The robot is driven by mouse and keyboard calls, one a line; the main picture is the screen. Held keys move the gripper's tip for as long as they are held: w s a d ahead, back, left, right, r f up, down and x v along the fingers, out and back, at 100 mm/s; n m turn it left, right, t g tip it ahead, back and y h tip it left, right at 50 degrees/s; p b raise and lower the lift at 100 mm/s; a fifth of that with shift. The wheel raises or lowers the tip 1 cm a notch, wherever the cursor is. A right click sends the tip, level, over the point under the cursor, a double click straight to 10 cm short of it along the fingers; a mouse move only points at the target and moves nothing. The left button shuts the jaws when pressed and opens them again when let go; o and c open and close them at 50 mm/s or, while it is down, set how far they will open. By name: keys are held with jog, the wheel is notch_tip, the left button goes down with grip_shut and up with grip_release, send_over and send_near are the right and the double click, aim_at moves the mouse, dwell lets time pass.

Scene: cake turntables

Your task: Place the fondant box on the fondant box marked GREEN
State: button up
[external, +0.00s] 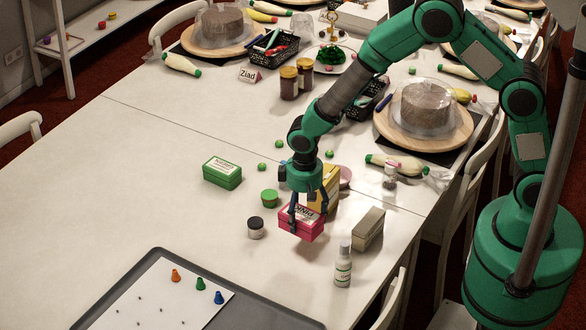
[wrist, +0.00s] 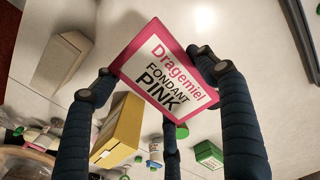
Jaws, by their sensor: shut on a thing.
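My gripper (external: 308,206) is shut on a pink fondant box (external: 300,224), with its fingers around the sides. In the wrist view the pink box (wrist: 165,68) shows its white label reading "Dragemiel FONDANT PINK" between the dark fingers (wrist: 150,75). How high the pink box is above the table is hard to tell. The green fondant box (external: 222,173) sits flat on the table to the left and farther back, with a white label and nothing on its lid. The green box also shows in the wrist view (wrist: 208,155), low and right.
A yellow box (external: 328,190) stands just behind my gripper, and a grey-beige box (external: 369,228) to its right. A white bottle (external: 343,264), dark-lidded jar (external: 256,228) and green tub (external: 269,198) are nearby. A grey tray (external: 150,262) lies in front. The table's left is clear.

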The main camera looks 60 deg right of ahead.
jog(key=w+d+r+m+p, duration=0.15)
jog(key=w+m, duration=0.25)
jog(key=w, duration=0.6)
jog(key=w+d+r+m+p, duration=0.1)
jog(key=w+d+r+m, duration=0.2)
jog(key=w, duration=0.7)
jog(key=r+m+p, duration=0.2)
jog(key=m+p, duration=0.1)
jog(key=m, duration=0.7)
send_over(232, 170)
jog(key=shift+f, duration=0.15)
jog(key=shift+f, duration=3.15)
jog(key=shift+f, duration=1.85)
jog(key=shift+f, duration=0.1)
